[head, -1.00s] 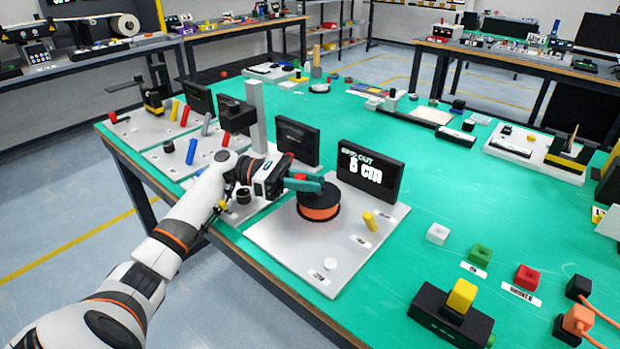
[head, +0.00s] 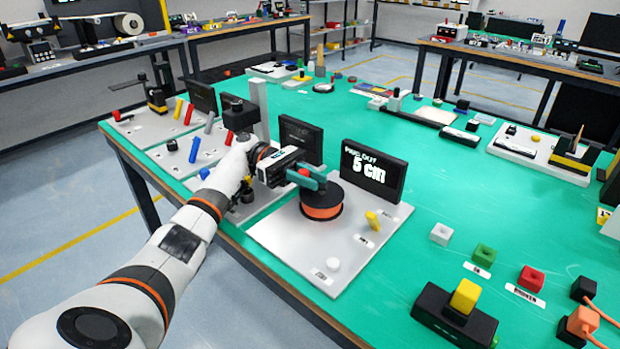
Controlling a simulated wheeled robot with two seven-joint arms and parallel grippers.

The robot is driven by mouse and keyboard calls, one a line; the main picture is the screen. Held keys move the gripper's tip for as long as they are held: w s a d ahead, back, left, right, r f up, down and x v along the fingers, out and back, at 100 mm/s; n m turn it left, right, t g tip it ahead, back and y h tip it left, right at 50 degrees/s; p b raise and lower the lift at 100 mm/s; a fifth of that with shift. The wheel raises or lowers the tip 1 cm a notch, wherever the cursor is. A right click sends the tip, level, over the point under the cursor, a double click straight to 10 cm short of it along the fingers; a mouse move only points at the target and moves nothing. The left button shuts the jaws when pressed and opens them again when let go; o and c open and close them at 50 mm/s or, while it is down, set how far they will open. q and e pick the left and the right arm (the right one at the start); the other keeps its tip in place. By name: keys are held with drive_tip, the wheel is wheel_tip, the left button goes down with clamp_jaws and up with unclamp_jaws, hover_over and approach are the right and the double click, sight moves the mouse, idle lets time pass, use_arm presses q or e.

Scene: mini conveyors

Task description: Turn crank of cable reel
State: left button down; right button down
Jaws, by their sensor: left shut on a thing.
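The cable reel (head: 322,205), a black drum with an orange winding, stands on a light grey base plate (head: 300,238) near the table's front edge. Its black display (head: 373,174) behind reads "5 cm". My left gripper (head: 314,181), with teal fingers, reaches in from the left over the top of the reel. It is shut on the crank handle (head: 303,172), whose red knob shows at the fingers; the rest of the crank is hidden. My right gripper is out of view.
A grey post (head: 260,112) and another black display (head: 300,138) stand close behind my left gripper. To the right are white (head: 441,234), green (head: 483,256) and red (head: 531,279) blocks and a black holder with a yellow block (head: 466,296). The green tabletop between is clear.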

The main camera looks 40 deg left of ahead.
use_arm(q)
drive_tip(key=shift+f, duration=0.15)
drive_tip(key=c, duration=1.3)
unclamp_jaws()
drive_tip(key=shift+d, duration=0.1)
drive_tip(key=shift+c, duration=0.2)
drive_tip(key=shift+o, duration=0.4)
